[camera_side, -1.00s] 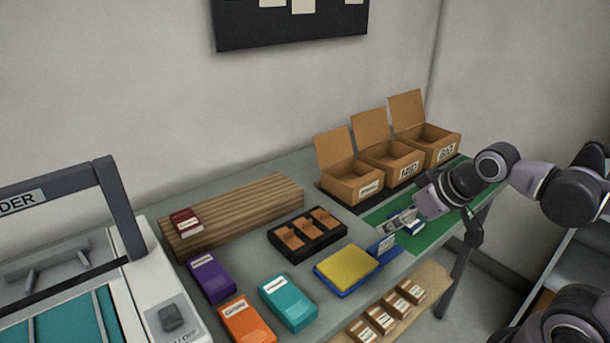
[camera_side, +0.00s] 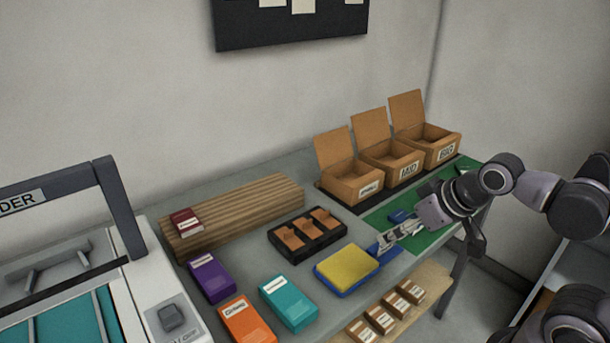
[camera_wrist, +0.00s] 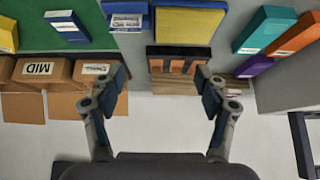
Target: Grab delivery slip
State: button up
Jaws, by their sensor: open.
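A small blue block with a white printed label (camera_wrist: 127,20) is at the top of the wrist view, beside the yellow pad; I take this label to be the delivery slip, but its print is too small to read. In the side view the blue block (camera_side: 383,246) is partly hidden by my gripper (camera_side: 398,236), which is low over the near left end of the green mat. In the wrist view my gripper (camera_wrist: 158,84) has its fingers wide apart with nothing between them. The slip lies beyond the fingertips, closer to the left finger.
A yellow pad (camera_side: 347,267) on a blue base and a black divided tray (camera_side: 307,238) are to the left. Cardboard boxes (camera_side: 390,163) stand open behind the green mat (camera_side: 432,238). Another blue labelled block (camera_wrist: 67,26) lies on the mat. Small cartons (camera_side: 380,320) line a lower shelf.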

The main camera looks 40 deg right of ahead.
jog(key=c, duration=0.9)
jog(key=shift+c, duration=0.2)
jog(key=w+d+n+g+h, duration=0.2)
jog(key=w+n+g+h, duration=0.35)
jog(key=n, duration=1.25)
jog(key=shift+g+y, duration=0.45)
jog(key=shift+g, duration=0.4)
jog(key=shift+w+a+x, duration=0.15)
jog(key=shift+x, duration=1.7)
jog(key=shift+w+a+x, duration=0.15)
jog(key=shift+x, duration=1.7)
jog(key=shift+w+a+x, duration=0.1)
jog(key=shift+w+x, duration=0.05)
jog(key=shift+x, duration=1.7)
